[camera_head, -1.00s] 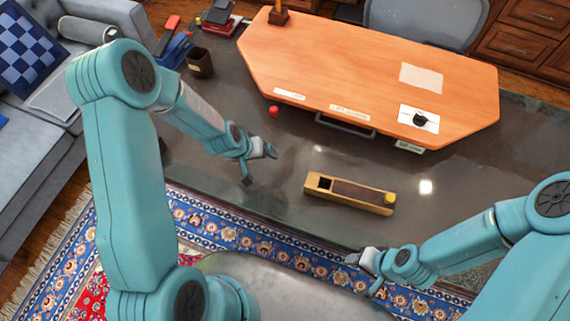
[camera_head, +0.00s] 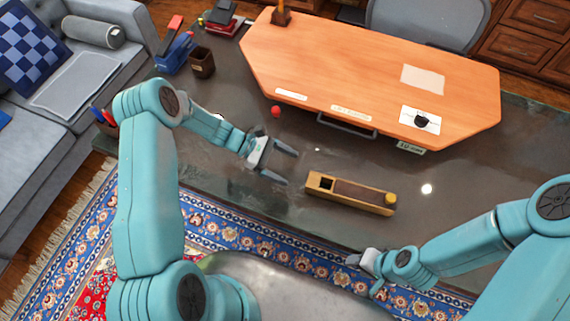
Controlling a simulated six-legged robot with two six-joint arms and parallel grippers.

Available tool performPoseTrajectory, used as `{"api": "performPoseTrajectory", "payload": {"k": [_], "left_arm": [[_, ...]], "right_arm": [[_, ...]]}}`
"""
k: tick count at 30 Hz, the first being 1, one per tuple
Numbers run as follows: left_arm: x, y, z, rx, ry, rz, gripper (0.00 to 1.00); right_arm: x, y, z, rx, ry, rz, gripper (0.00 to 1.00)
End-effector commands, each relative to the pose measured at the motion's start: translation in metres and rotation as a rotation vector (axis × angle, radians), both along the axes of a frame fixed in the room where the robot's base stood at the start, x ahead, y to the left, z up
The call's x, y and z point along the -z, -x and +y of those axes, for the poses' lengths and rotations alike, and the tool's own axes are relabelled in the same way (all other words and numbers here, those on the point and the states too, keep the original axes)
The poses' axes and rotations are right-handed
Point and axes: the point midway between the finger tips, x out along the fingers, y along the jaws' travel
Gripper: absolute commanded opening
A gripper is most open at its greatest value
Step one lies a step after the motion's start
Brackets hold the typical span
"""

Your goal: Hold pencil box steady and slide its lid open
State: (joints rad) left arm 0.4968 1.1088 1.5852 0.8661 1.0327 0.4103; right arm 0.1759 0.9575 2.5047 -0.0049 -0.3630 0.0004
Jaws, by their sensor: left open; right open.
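The pencil box (camera_head: 346,203) is a long, narrow light-wood box lying on the dark glossy table. It has a brown lid (camera_head: 358,194) along its top, a small dark opening at its left end and a yellow knob (camera_head: 390,198) at its right end. My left gripper (camera_head: 287,165) is open and empty, left of the box and apart from it, its fingers pointing right. My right gripper (camera_head: 358,271) is at the table's front edge, below the box in the picture and apart from it. It is open, though its fingers show only small.
The dark table (camera_head: 230,160) is clear around the box. Behind it is an orange wooden board (camera_head: 340,70) with labels and a handle. A red ball (camera_head: 276,111) lies left of the handle. A brown cup (camera_head: 202,62) and a blue stapler-like object (camera_head: 174,52) stand at the back left.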

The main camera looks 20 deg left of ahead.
Motion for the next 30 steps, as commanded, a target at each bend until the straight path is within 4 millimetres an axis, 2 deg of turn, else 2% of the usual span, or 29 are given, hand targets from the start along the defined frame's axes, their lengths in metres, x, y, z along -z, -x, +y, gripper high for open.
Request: {"api": "performPoseTrajectory", "payload": {"k": [5,15,21,30], "left_arm": [[0.002,0.001,-0.016,-0.010,0.046,0.036,0.89],[0.028,-0.003,-0.078,-0.006,0.042,0.034,0.89],[0.039,-0.005,-0.105,-0.006,0.041,0.033,0.89],[0.044,-0.006,-0.116,-0.008,0.039,0.031,0.89]], "right_arm": [[0.000,0.000,0.000,0.000,0.000,0.000,0.43],[0.000,0.000,0.000,0.000,0.000,0.000,0.43],[0.000,0.000,0.000,0.000,0.000,0.000,0.43],[0.000,0.000,0.000,0.000,0.000,0.000,0.43]]}}
